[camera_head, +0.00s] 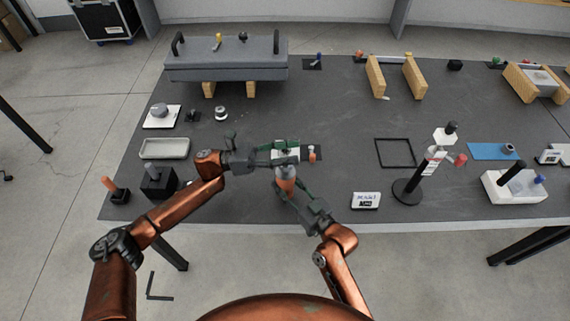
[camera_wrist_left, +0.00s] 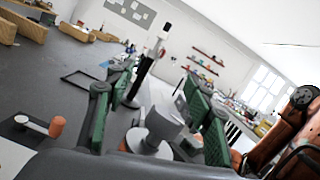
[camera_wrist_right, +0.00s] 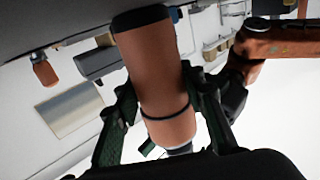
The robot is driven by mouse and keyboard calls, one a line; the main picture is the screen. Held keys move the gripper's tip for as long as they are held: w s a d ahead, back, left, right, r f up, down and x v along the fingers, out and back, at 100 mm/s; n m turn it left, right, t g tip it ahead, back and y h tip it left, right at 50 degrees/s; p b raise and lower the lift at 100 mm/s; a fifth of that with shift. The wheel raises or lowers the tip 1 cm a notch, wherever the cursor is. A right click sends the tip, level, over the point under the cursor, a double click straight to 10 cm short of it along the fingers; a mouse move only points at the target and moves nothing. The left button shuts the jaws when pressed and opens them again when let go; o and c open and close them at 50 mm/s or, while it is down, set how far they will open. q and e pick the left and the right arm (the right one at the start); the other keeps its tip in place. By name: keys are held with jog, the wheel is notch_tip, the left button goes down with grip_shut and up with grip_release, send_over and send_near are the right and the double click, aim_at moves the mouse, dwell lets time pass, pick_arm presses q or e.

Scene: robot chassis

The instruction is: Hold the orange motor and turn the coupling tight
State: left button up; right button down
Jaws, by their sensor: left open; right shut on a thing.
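The orange motor (camera_head: 286,184) stands near the table's front edge, below the left gripper in the head view. My right gripper (camera_head: 287,194) is shut on it; in the right wrist view the green fingers flank the orange body (camera_wrist_right: 158,75), which has a dark ring. My left gripper (camera_head: 284,155) is open, its fingers at either side of the motor's top end. In the left wrist view, a grey cylindrical part (camera_wrist_left: 168,118), apparently the coupling, and a pale disc (camera_wrist_left: 149,143) lie between the open fingers. I cannot tell whether a finger touches them.
A pale tray (camera_head: 164,148) and a black block (camera_head: 158,184) are left.

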aim_at(280, 168)
pick_arm(q)
jog(key=s+a+f+n+t+y, duration=0.3)
jog(key=s+a+n+t+y, duration=0.25)
jog(key=s+a+t, duration=0.5)
jog(key=shift+m+t+y, duration=0.35)
jog(key=shift+t+y, duration=0.1)
jog(key=x, duration=1.2)
jog(key=shift+w+f, duration=0.2)
jog(key=shift+w, duration=0.05)
jog(key=shift+c, duration=0.3)
jog(key=c, duration=1.1)
